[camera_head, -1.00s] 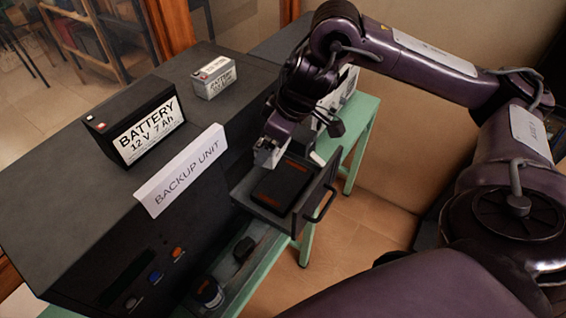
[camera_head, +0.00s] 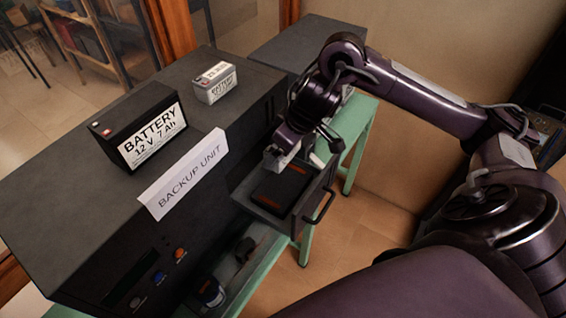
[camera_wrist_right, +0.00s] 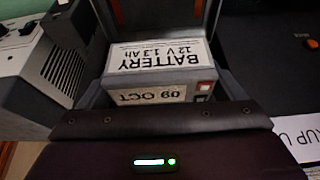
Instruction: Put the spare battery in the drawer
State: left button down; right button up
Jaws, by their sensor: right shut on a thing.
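My right gripper (camera_head: 277,160) is over the open drawer (camera_head: 316,202) of the backup unit. It is shut on a small grey battery (camera_wrist_right: 160,56), labelled 12 V 1.3 Ah and 09 OCT in the right wrist view. In the head view the gripper and arm mostly hide this battery. Whether it touches the drawer floor is unclear. The drawer holds a dark panel (camera_head: 277,187) with orange stripes. A black 12 V 7 Ah battery (camera_head: 135,118) and another small grey battery (camera_head: 215,84) stand on the unit. My left gripper is out of view.
The backup unit (camera_head: 60,195) carries a white sign (camera_head: 185,175) at its top edge. A green bench (camera_head: 362,122) supports it. A grey vented box (camera_wrist_right: 45,70) stands beside the drawer. A can (camera_head: 210,292) sits low by the unit's front.

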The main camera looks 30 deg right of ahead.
notch_tip(320, 180, down, 7)
jog(key=shift+r+b, duration=0.1)
jog(key=shift+b, duration=0.75)
jog(key=shift+f, duration=2.2)
jog(key=shift+f, duration=0.1)
jog(key=o, duration=1.3)
jog(key=v, duration=1.2)
